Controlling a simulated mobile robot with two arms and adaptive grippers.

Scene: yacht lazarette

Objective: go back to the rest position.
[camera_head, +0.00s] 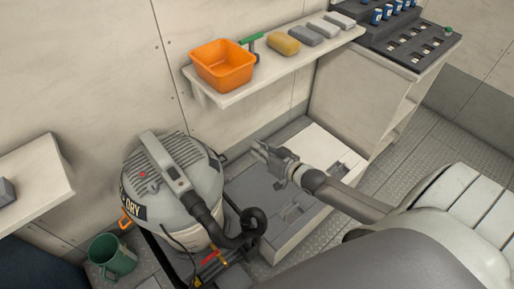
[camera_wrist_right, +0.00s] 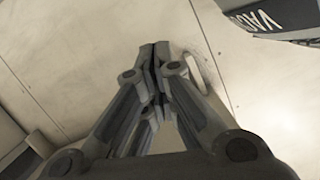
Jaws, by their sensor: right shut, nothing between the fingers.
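My right gripper (camera_head: 262,152) reaches in from the lower right in the head view, above a low grey and white box (camera_head: 257,192) and beside the wet/dry vacuum (camera_head: 178,180). In the right wrist view its fingers (camera_wrist_right: 155,52) are together with nothing between them. Pale wall panels fill most of the wrist view behind the fingers. Part of the vacuum's lettering (camera_wrist_right: 262,14) shows at the upper right there. My left gripper is in neither view.
A wall shelf (camera_head: 270,85) holds an orange bin (camera_head: 222,65), a yellow sponge (camera_head: 284,44) and several grey blocks. A dark rack (camera_head: 408,40) tops the cabinet at right. A green mug (camera_head: 112,256) stands at lower left. Open floor (camera_head: 425,150) lies right of the box.

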